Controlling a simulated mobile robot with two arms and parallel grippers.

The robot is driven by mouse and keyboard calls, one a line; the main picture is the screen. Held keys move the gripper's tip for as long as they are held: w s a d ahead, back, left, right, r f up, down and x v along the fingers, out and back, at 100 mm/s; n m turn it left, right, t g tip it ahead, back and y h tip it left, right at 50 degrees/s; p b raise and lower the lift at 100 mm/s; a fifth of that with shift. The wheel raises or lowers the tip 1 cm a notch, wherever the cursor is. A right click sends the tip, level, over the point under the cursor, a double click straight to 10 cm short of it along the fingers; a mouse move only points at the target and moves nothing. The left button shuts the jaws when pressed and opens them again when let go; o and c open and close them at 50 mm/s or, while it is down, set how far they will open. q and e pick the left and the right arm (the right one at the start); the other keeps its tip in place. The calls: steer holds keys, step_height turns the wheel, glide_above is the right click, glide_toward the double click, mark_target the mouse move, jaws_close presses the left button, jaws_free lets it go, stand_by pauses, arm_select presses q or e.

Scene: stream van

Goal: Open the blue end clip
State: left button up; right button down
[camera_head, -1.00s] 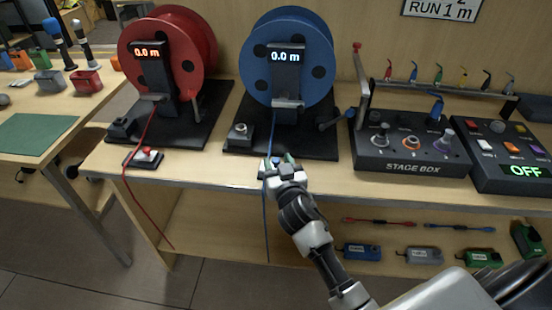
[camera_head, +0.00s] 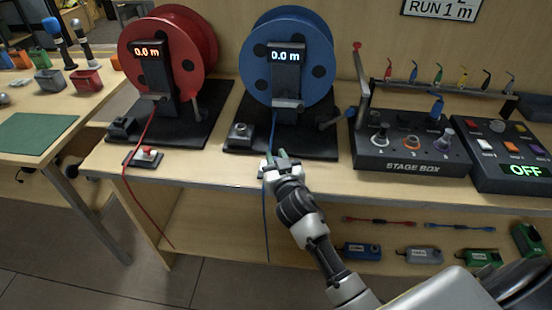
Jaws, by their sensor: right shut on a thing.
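The blue cable reel (camera_head: 262,72) stands on the bench, its display reading 0.0 m. The blue cable (camera_head: 266,225) runs down from it and hangs over the bench's front edge. My right gripper (camera_head: 274,162) is at that edge, where the cable crosses it. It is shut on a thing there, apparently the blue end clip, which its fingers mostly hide. I cannot tell whether the clip is open. My left gripper is not in view.
The red reel (camera_head: 196,40) is to the left, with a red-buttoned clip (camera_head: 146,156) at the front edge. The stage box (camera_head: 405,152) and a switch panel reading OFF (camera_head: 512,165) stand to the right. A lower shelf holds small boxes and cables.

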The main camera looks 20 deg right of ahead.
steer(key=s+d, duration=0.1)
steer(key=d+p, duration=0.1)
steer(key=d, duration=0.1)
steer(key=shift+s, duration=0.4)
steer(key=c, duration=1)
jaws_free()
steer(key=shift+a, duration=0.1)
steer(key=s, duration=0.3)
steer(key=s+a, duration=0.1)
steer(key=s, duration=0.6)
steer(key=shift+s+a+b, duration=0.3)
steer(key=shift+s+b, duration=0.05)
steer(key=shift+b, duration=0.05)
steer(key=shift+f, duration=0.2)
